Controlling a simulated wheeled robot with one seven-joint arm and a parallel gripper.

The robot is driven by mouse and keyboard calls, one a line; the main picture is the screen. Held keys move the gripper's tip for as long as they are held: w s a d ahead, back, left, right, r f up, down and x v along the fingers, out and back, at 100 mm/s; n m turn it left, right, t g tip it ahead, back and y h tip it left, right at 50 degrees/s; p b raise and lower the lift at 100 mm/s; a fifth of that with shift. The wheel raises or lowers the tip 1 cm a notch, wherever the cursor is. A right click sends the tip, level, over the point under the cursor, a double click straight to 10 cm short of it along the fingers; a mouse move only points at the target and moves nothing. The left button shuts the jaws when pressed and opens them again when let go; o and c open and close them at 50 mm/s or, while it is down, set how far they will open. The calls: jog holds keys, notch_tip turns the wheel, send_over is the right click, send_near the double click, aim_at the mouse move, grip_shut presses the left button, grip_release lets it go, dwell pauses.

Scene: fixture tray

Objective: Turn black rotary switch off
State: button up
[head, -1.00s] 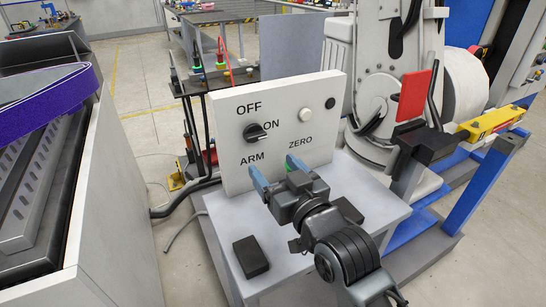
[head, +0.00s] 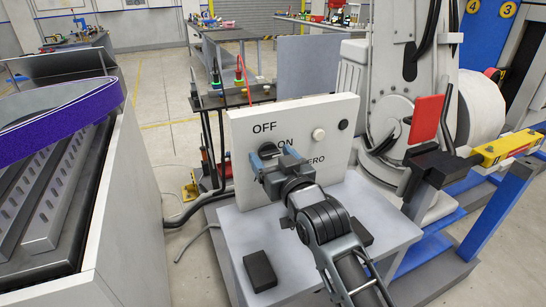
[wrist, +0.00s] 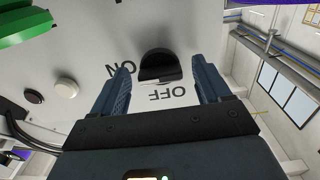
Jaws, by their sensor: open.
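The black rotary switch (wrist: 160,66) is a dark knob on a white upright panel (head: 345,108). In the wrist view it shows upside down, between my two spread fingers, with the ON and OFF labels beside it. My gripper is open, with one finger on each side of the knob. I cannot tell whether the fingers touch it.
The panel also bears a white button (head: 318,134) and a dark button (head: 343,125). A black block (head: 260,271) lies on the grey stand (head: 228,240). A green part (wrist: 25,25) shows in the wrist view. A red plate (head: 427,118) and machine stand to the right.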

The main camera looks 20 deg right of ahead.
jog(key=c, duration=1)
jog(key=shift+c, duration=0.2)
jog(key=shift+n, duration=0.3)
jog(key=n, duration=0.3)
jog(key=shift+n+b, duration=0.3)
jog(key=shift+b, duration=0.05)
jog(key=n, duration=0.4)
jog(key=shift+b, duration=0.35)
jog(key=n, duration=0.5)
jog(key=shift+b, duration=0.35)
jog(key=n, duration=0.4)
jog(key=shift+n+b, duration=0.3)
